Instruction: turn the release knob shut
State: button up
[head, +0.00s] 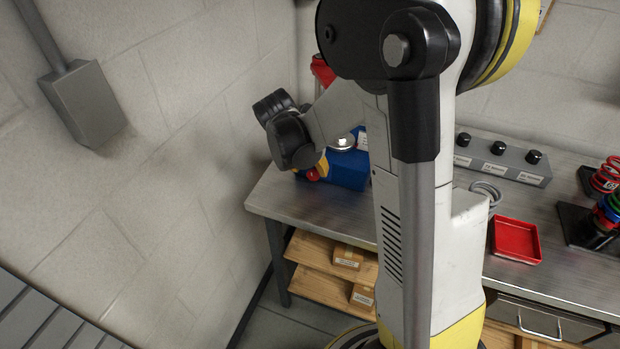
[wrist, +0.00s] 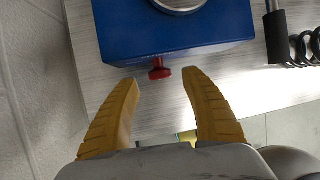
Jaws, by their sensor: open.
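The release knob (wrist: 159,70) is red and sticks out from the front face of a blue box (wrist: 180,35) on the bench. In the wrist view my gripper (wrist: 160,79) is open, its two yellow fingers pointing at the box. The knob shows between the fingertips, with a gap on each side; neither finger visibly touches it. In the head view the blue box (head: 347,174) stands at the bench's left end, partly behind my arm. The red knob (head: 312,174) shows small next to my gripper's yellow fingers. The knob's turn position is too small to tell.
The metal bench (head: 285,204) stands against the walls. A grey box with black knobs (head: 500,160), a red tray (head: 515,240) and coil-spring shocks (head: 603,213) lie to the right.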

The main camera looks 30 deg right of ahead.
aim_at(312, 172)
jog(key=b+x, duration=0.1)
jog(key=x, duration=0.3)
jog(key=shift+f, duration=0.2)
grip_shut()
jog(key=shift+t+y, duration=0.6)
grip_release()
